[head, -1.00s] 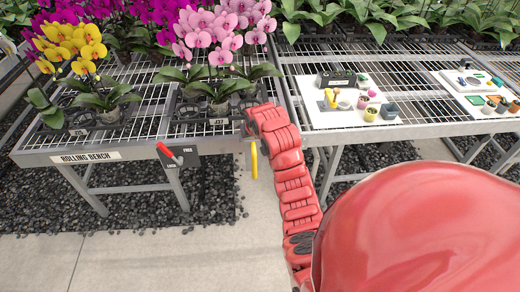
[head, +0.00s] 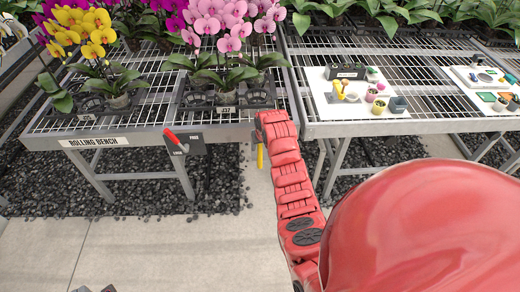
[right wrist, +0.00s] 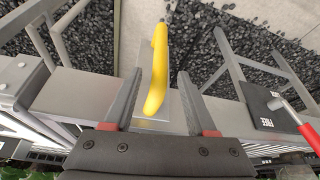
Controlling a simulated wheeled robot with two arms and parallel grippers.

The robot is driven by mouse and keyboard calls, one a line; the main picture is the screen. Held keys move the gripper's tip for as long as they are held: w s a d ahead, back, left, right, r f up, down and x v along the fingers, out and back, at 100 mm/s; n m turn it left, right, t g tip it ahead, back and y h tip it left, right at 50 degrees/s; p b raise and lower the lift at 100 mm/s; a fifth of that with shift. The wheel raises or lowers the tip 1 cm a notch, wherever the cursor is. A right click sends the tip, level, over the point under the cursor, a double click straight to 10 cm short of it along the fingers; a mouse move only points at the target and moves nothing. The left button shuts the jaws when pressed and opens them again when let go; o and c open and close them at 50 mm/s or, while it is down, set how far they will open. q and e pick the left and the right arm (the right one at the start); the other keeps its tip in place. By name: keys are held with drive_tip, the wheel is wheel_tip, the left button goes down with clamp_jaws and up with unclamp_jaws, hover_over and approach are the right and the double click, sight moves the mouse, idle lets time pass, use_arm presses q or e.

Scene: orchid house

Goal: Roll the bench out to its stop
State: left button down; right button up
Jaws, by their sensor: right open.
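The rolling bench (head: 215,133) is at the left of the head view, its label on the front rail. A yellow handle (head: 260,157) hangs at its right front end; in the right wrist view the handle (right wrist: 158,65) lies between the two fingers. My right gripper (right wrist: 156,92) is open around it, with gaps on both sides. In the head view my right wrist hides the fingers. The red lever (head: 175,140) on the lock/free plate (head: 195,146) tilts up to the left. Dark tips at the bottom left edge may be my left gripper (head: 96,289).
Potted orchids (head: 118,98) stand in dark trays on the rolling bench. A second bench (head: 420,127) stands close on its right, with a white board (head: 325,105) of small pots. Bare concrete floor (head: 150,245) lies in front; dark gravel (head: 130,190) lies below.

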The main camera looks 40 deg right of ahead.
drive_tip(key=shift+x, duration=2.4)
clamp_jaws()
